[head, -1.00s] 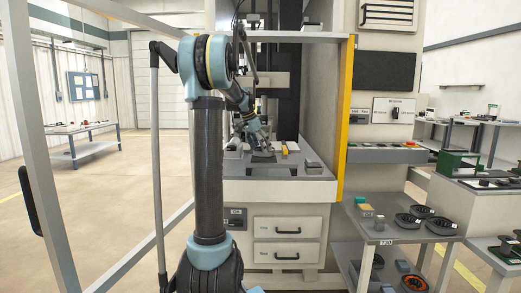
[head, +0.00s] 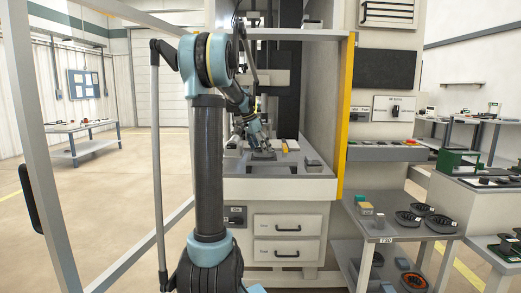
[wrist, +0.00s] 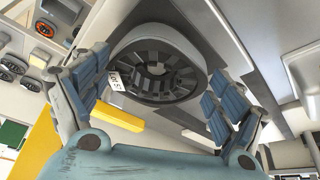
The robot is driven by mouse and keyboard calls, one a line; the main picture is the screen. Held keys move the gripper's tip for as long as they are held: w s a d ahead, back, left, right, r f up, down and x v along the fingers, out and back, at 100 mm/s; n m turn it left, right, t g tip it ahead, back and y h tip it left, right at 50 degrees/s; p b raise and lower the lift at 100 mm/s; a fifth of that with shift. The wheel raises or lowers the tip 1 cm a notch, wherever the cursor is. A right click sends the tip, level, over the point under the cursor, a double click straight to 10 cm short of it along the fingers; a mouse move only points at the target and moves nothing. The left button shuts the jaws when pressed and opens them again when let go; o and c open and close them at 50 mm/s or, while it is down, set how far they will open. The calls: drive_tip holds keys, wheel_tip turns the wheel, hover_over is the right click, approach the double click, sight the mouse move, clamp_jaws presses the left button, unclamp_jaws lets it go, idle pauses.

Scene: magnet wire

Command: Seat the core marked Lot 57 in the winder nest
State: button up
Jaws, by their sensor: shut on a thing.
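The core (wrist: 158,62) is a grey ring with dark slots inside. It carries a white tag (wrist: 116,81) reading "Lot 5", with the end of the text cut off or unclear. My gripper (wrist: 158,98) is shut on the core, with blue-padded fingers at its left and right sides. In the head view my gripper (head: 260,146) is low over the machine deck (head: 285,186), and the core is too small to make out there. The winder nest cannot be told apart for sure; the arm and gripper cover part of that area.
A yellow block (wrist: 119,118) lies near the gripper. A yellow upright (head: 347,115) edges the machine's right side. A cart (head: 398,226) at the right holds several dark round cores (head: 409,218). Machine walls enclose the deck at the back and right.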

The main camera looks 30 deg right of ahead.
drive_tip(key=shift+f, duration=0.1)
drive_tip(key=o, duration=1.5)
drive_tip(key=shift+o, duration=0.2)
drive_tip(key=shift+v, duration=2.5)
drive_tip(key=shift+w, duration=0.1)
drive_tip(key=v, duration=1.2)
